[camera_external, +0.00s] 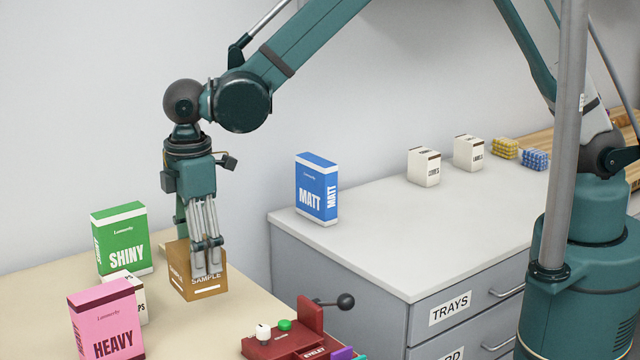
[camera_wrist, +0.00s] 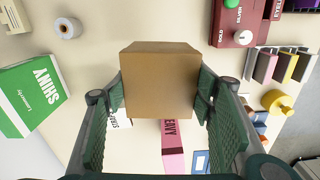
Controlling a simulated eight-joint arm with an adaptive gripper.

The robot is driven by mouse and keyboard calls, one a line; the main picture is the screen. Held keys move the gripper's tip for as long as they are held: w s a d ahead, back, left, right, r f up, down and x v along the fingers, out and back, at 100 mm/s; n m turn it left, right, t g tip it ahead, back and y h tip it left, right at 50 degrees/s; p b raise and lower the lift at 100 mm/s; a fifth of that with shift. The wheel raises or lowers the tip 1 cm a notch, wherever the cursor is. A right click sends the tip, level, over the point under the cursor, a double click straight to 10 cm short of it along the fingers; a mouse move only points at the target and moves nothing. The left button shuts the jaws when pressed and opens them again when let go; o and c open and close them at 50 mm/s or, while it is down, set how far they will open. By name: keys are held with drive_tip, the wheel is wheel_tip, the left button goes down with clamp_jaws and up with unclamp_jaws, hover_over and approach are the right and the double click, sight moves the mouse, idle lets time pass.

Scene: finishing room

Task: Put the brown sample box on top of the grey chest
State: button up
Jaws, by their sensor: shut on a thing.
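The brown sample box (camera_external: 205,285) is at the right edge of the beige table in the external view, with SAMPLE printed on its side. My gripper (camera_external: 207,262) is above it with its fingers down around the box. In the wrist view the brown box (camera_wrist: 160,80) sits between the two fingers of my gripper (camera_wrist: 162,95), which press on its sides. Whether the box touches the table I cannot tell. The grey chest (camera_external: 385,305) stands to the right, with a pale top and a drawer labelled TRAYS.
On the chest top stand a blue MATT box (camera_external: 317,190), two small white boxes (camera_external: 424,167) and yellow and blue blocks (camera_external: 505,149). The front middle of the top is clear. A green SHINY box (camera_external: 122,240), a pink HEAVY box (camera_external: 106,322) and a red device (camera_external: 290,342) surround the sample box.

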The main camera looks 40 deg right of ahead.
drive_tip(key=w+d+r+m+b, duration=0.1)
drive_tip(key=w+d+m+b, duration=0.15)
drive_tip(key=w+d, duration=0.65)
drive_tip(key=w+d+r+m+b, duration=0.1)
drive_tip(key=w+d+r+m, duration=0.15)
drive_tip(key=d, duration=1.35)
drive_tip(key=w+d+r+m+b, duration=0.1)
drive_tip(key=w+d+m+b, duration=0.15)
drive_tip(key=w+d, duration=0.65)
drive_tip(key=d+f+m, duration=0.2)
drive_tip(key=d+m, duration=0.2)
drive_tip(key=d, duration=2.1)
drive_tip(key=d+f+m, duration=0.2)
drive_tip(key=d+m, duration=0.2)
drive_tip(key=d, duration=2.1)
drive_tip(key=s+d+f, duration=0.2)
drive_tip(key=d, duration=0.6)
drive_tip(key=s+d+f+m, duration=0.1)
drive_tip(key=s+d+f, duration=0.1)
drive_tip(key=d, duration=0.6)
drive_tip(key=shift+s, duration=0.75)
drive_tip(key=shift+f+m, duration=0.15)
drive_tip(key=shift+m, duration=0.1)
drive_tip(key=shift+f+b, duration=0.3)
drive_tip(key=shift+f, duration=2.55)
drive_tip(key=shift+f, duration=0.15)
